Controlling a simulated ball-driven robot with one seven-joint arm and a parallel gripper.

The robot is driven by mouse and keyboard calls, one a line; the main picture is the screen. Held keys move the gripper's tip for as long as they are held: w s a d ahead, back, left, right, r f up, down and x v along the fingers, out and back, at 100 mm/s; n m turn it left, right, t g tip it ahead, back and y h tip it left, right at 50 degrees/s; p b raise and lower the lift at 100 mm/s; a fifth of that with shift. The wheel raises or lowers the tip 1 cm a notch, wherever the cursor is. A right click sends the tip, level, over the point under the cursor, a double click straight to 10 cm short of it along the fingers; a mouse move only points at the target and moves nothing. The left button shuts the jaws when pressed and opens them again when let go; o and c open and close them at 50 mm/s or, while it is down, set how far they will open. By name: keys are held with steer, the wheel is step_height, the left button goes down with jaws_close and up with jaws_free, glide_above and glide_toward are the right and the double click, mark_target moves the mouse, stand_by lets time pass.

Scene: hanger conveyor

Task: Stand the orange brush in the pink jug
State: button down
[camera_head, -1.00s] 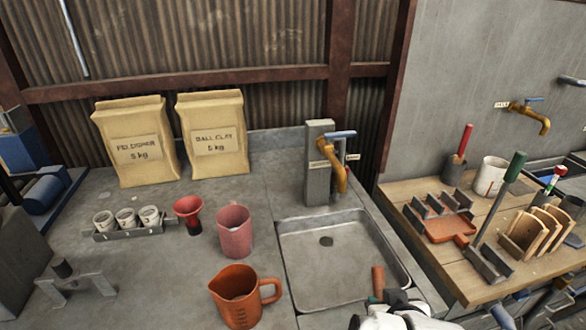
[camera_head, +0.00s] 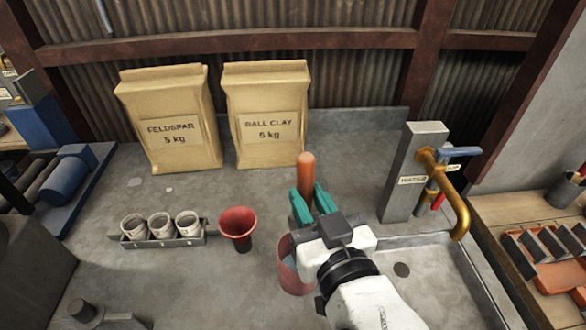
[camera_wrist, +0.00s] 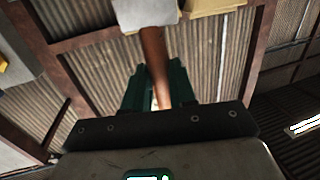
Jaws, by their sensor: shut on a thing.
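My gripper (camera_head: 305,206) is shut on the orange brush (camera_head: 305,173), whose orange handle end sticks up past the green fingers. The brush is near upright, leaning slightly. The pink jug (camera_head: 289,275) stands on the grey counter just below and behind my gripper, which hides much of it. A pale bluish patch shows inside its mouth; I cannot tell whether this is the brush's lower end. In the wrist view the brush handle (camera_wrist: 153,62) runs between the green fingers.
A red funnel (camera_head: 238,224) stands left of the jug, beside a rack of small white cups (camera_head: 160,228). Two clay bags (camera_head: 265,112) stand behind. A grey tap post (camera_head: 413,170) and a sink (camera_head: 440,285) are at the right. The counter between bags and funnel is clear.

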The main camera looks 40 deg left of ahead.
step_height(320, 180, down, 12)
steer(key=b, duration=0.9)
steer(key=shift+a+b, duration=0.35)
steer(key=shift+b, duration=0.05)
steer(key=shift+f, duration=0.1)
steer(key=c, duration=0.8)
jaws_free()
steer(key=shift+c, duration=0.2)
